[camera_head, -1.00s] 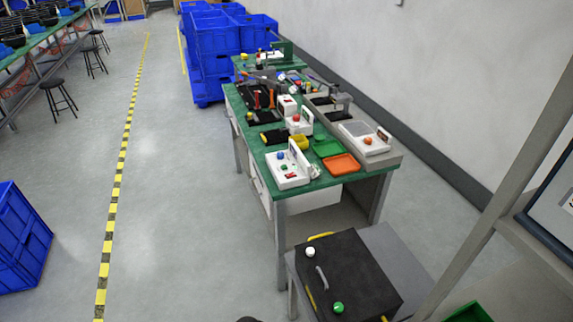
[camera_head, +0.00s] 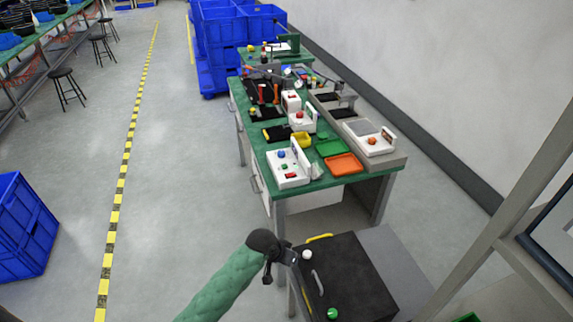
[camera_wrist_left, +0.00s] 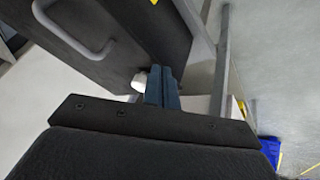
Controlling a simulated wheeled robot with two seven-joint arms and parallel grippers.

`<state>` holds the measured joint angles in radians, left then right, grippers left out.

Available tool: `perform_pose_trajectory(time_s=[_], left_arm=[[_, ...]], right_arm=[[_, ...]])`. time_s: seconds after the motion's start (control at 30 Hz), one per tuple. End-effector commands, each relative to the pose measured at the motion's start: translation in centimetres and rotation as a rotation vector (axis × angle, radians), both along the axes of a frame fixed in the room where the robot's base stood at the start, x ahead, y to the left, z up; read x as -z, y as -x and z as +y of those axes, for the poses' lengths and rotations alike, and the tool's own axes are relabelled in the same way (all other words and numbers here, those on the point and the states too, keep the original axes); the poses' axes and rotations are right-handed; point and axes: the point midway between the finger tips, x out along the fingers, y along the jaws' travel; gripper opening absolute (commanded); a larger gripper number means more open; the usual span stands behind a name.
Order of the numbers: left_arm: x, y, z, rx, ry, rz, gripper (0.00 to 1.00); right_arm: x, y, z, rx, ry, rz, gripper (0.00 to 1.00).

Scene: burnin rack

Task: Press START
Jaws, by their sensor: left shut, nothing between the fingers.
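A black box (camera_head: 345,283) with a grey handle (camera_head: 317,282) stands at the bottom centre-right. A white round button (camera_head: 307,255) and a green round button (camera_head: 333,313) are on its top. I cannot read any START label. My left gripper (camera_head: 294,259) is just left of the white button in the head view. In the left wrist view its dark blue fingers (camera_wrist_left: 164,72) are shut and empty, close beside the white button (camera_wrist_left: 139,82); I cannot tell whether they touch it. The handle (camera_wrist_left: 80,35) also shows there. My right gripper is out of view.
A green-topped bench (camera_head: 262,155) behind the box carries white button units, an orange tray (camera_head: 343,165) and a green tray (camera_head: 333,147). Blue crates (camera_head: 22,225) stand at the left and back. A grey frame post (camera_head: 500,205) rises at the right.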

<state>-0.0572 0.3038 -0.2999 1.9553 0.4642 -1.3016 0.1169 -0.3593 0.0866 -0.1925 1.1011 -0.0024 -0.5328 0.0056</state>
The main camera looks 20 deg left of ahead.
Motion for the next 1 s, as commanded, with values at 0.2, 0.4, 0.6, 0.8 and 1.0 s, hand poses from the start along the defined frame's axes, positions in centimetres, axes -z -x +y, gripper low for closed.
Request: perform_pose_trajectory(time_s=[0.2, 0.4, 0.6, 0.8, 1.0], left_arm=[[-0.5, -3.5, 0.3, 0.000, 0.027, -0.006, 0.00], [-1.7, -7.6, 0.7, -0.002, 0.060, -0.013, 0.00], [-3.5, -12.6, 1.7, -0.015, 0.102, -0.018, 0.00], [-6.1, -17.8, 3.3, -0.040, 0.144, -0.024, 0.00], [-9.2, -22.9, 5.5, -0.075, 0.187, -0.030, 0.00]], right_arm=[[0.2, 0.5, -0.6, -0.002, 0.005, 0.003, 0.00], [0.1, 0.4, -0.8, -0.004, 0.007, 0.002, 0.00], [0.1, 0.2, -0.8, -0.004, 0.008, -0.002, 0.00], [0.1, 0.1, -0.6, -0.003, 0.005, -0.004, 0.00], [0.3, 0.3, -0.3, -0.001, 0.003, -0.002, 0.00]])
